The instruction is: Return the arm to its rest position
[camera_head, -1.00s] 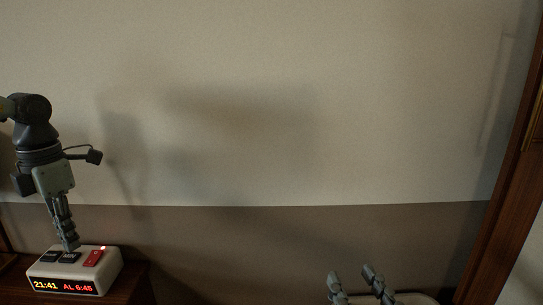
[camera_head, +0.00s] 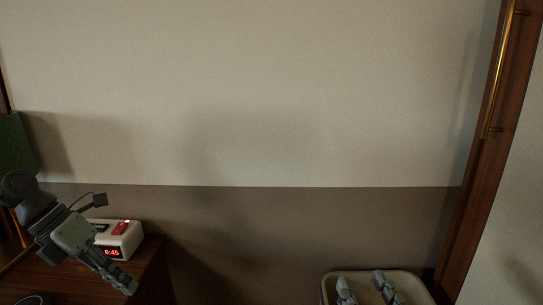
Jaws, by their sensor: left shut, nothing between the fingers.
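My left arm comes in from the left edge. Its gripper (camera_head: 130,287) points down and to the right, with its fingers together and nothing between them. It appears in front of the wooden cabinet, below the white alarm clock (camera_head: 128,241) in the picture and apart from it. The clock has a red button and red digits, and my left arm hides its left part. Two finger parts of my right gripper (camera_head: 365,290) show at the bottom edge, spread apart with a gap between them. The rest of my right arm is out of view.
The clock stands on a dark wooden cabinet top (camera_head: 150,247) at the lower left. A dark green panel (camera_head: 14,146) is at the left edge. A wooden door frame with a brass handle (camera_head: 499,75) is at the right. The wall (camera_head: 260,90) between is bare.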

